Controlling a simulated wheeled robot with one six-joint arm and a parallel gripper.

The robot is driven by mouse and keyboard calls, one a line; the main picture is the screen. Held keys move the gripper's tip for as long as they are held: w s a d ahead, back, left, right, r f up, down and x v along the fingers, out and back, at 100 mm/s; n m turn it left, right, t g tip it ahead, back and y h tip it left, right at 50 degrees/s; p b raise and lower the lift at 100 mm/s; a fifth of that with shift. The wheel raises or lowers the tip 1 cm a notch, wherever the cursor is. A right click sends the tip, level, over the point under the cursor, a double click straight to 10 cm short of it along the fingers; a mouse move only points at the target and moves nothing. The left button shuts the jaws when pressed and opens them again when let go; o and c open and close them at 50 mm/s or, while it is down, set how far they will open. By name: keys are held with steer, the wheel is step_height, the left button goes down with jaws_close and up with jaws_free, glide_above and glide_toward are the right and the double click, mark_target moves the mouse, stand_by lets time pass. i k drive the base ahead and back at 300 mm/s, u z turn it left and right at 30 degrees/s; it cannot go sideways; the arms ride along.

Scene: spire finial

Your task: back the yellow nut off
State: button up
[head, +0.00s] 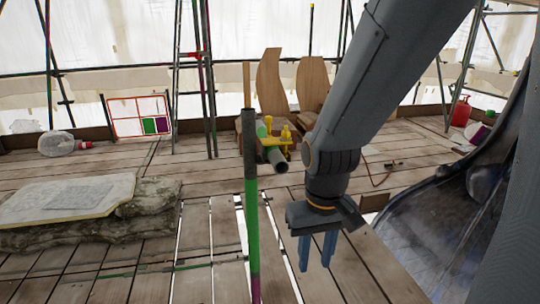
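A yellow fitting (279,142) with upright bolt-like parts sits on a dark tube (275,160) just right of a vertical pole. The yellow nut seems to be part of this fitting, but at this size I cannot tell it from the bolts and clamp. My gripper (316,266) has two blue fingers pointing down with a gap between them, and nothing shows in the gap. In the picture it is below and right of the yellow fitting, apart from it.
A vertical pole (250,200) with a green band stands left of my gripper. Tan wooden boards (270,85) stand behind the fitting. A slab on a stone block (70,198) lies at left. A dark curved surface (440,225) fills the right. Plank floor (130,262) has gaps.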

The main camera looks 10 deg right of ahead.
mark_target(286, 136)
steer(key=z, duration=2.85)
steer(key=k, duration=0.75)
steer(key=u, duration=1.7)
